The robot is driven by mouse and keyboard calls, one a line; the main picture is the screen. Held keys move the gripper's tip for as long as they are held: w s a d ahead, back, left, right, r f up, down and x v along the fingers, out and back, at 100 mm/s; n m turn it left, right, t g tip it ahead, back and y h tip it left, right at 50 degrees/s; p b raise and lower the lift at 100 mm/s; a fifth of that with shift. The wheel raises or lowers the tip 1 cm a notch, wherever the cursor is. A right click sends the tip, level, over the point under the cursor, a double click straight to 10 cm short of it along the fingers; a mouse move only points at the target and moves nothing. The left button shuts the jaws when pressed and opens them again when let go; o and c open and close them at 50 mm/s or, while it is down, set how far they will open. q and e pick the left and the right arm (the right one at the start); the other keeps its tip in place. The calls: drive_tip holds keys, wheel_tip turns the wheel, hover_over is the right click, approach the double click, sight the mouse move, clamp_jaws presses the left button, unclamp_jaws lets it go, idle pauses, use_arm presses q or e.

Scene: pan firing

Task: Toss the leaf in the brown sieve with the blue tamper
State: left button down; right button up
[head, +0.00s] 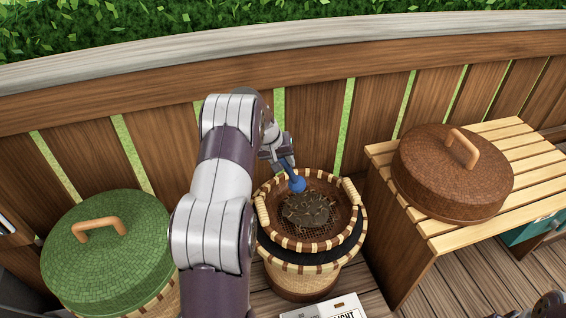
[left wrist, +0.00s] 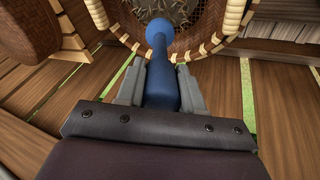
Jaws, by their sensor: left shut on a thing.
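The brown sieve (head: 336,226) is a round woven basket with a mesh floor and two wrapped handles, set on top of a striped basket stand. Dark leaf (head: 307,209) lies heaped in the middle of its mesh; some also shows in the left wrist view (left wrist: 176,12). My left gripper (head: 285,161) is shut on the blue tamper (head: 297,184), at the sieve's far side. In the left wrist view the tamper (left wrist: 161,60) runs between the fingers, its round head over the sieve's rim (left wrist: 222,42). I cannot tell whether the head touches the leaf.
A green-lidded basket (head: 105,240) stands at the left. A brown lid (head: 453,172) with a wooden handle lies on a slatted bench (head: 509,200) at the right. A wooden fence (head: 317,118) runs behind. A white printed box (head: 330,306) is at the front edge.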

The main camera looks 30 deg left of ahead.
use_arm(q)
drive_tip(key=shift+r, duration=0.6)
drive_tip(key=c, duration=1.5)
unclamp_jaws()
clamp_jaws()
